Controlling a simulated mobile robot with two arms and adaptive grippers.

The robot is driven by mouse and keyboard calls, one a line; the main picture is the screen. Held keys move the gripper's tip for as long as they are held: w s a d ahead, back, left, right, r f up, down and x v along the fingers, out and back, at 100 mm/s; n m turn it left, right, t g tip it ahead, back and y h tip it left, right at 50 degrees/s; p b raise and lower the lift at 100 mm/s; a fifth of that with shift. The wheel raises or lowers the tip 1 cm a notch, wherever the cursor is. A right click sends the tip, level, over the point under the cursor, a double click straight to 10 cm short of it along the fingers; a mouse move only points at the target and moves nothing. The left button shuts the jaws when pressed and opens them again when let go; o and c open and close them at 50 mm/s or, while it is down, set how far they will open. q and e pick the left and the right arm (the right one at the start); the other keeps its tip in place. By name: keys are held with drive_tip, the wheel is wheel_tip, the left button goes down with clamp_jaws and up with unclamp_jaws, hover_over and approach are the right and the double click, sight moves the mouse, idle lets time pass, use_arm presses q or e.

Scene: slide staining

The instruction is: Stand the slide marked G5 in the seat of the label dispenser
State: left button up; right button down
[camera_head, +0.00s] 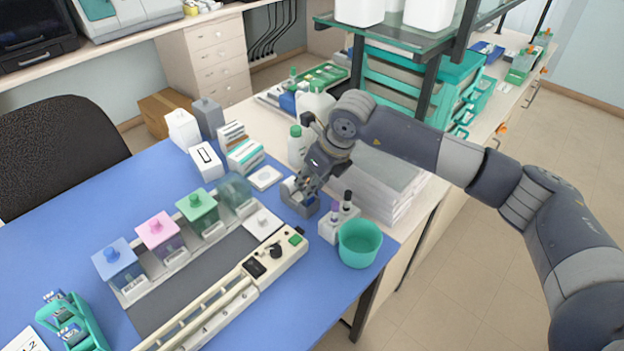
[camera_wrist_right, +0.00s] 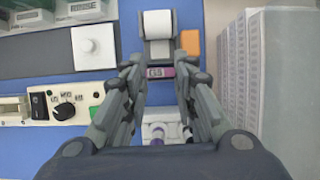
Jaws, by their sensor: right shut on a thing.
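The label dispenser (camera_head: 298,203) is a small grey unit with a white label roll, on the blue mat near its far right edge. In the right wrist view its white roll (camera_wrist_right: 157,24) sits at the top centre, with an orange part beside it. My right gripper (camera_head: 309,186) is over the dispenser, pointing down. In the wrist view its fingers (camera_wrist_right: 160,75) are closed on the slide marked G5 (camera_wrist_right: 160,72), whose purple label end shows between the tips, just in front of the roll. The seat is mostly hidden; I cannot tell whether the slide touches it. My left gripper is not in view.
A teal bin (camera_head: 360,246) and a small bottle holder (camera_head: 338,226) stand close right of the dispenser. White stacks (camera_head: 385,185) lie behind. Staining jars with blue, pink and green lids (camera_head: 157,232) and a control panel (camera_head: 275,255) stand left. A green slide rack (camera_head: 88,328) is at lower left.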

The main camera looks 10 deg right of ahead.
drive_tip(key=shift+f+b, duration=0.3)
drive_tip(key=shift+b, duration=0.1)
idle(0.6)
drive_tip(key=c, duration=1.2)
unclamp_jaws()
drive_tip(key=v, duration=1.2)
drive_tip(key=shift+f, duration=0.1)
